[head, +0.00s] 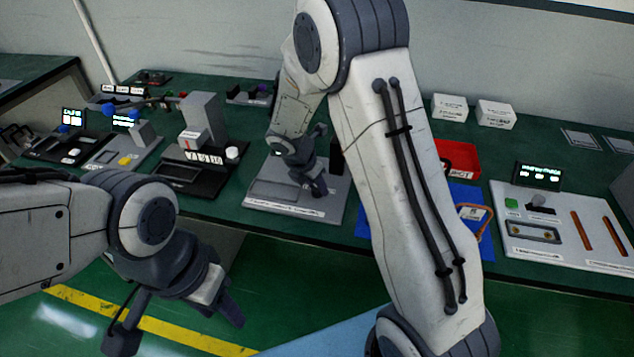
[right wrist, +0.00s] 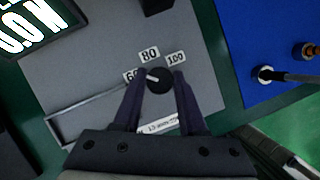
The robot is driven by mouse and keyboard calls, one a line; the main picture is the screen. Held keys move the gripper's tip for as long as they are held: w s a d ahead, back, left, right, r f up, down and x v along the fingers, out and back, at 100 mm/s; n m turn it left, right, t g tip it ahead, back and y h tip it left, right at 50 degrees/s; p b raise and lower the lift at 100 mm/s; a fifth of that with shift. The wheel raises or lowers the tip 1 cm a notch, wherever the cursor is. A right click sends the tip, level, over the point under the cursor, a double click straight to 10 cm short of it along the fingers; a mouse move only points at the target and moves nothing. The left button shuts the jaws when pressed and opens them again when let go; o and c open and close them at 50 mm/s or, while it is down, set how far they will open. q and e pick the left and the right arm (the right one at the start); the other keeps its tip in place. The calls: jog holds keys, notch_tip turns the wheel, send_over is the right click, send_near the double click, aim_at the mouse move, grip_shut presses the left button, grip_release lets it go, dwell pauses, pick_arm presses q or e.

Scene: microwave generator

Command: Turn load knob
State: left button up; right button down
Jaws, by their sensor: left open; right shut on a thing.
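The load knob (right wrist: 160,84) is a round black knob with a white pointer mark, on a light grey panel (right wrist: 85,70) with labels 60, 80 and 100. Its mark points left, toward the 60 label (right wrist: 131,76). My right gripper (right wrist: 158,90) has its two fingers on either side of the knob and is shut on it. In the head view my right gripper (head: 318,180) is low over the grey panel (head: 280,192), and the knob is hidden there. My left gripper (head: 180,318) is open and empty, in front of the bench over the floor.
A white panel (head: 560,258) stands further right. Several devices fill the bench's left side. My right arm hides the middle.

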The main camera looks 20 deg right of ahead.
jog(key=m+g+p, duration=0.2)
jog(key=m+p, duration=0.1)
jog(key=m, duration=0.2)
jog(key=shift+w+r+m, duration=0.1)
jog(key=shift+m, duration=0.2)
jog(key=m+g+p, duration=0.1)
jog(key=m, duration=0.3)
jog(key=shift+w+g+p, duration=0.1)
jog(key=shift+g+p, duration=0.3)
jog(key=m, duration=0.3)
jog(key=m+g+y+p, duration=0.1)
jog(key=m, duration=0.1)
jog(key=shift+m+g, duration=0.3)
jog(key=shift+m, duration=0.1)
jog(key=m+y, duration=0.1)
jog(key=m, duration=0.2)
jog(key=m+g+y, duration=0.1)
jog(key=m, duration=0.2)
jog(key=shift+w+d, duration=0.1)
jog(key=shift+c, duration=2.3)
grip_release()
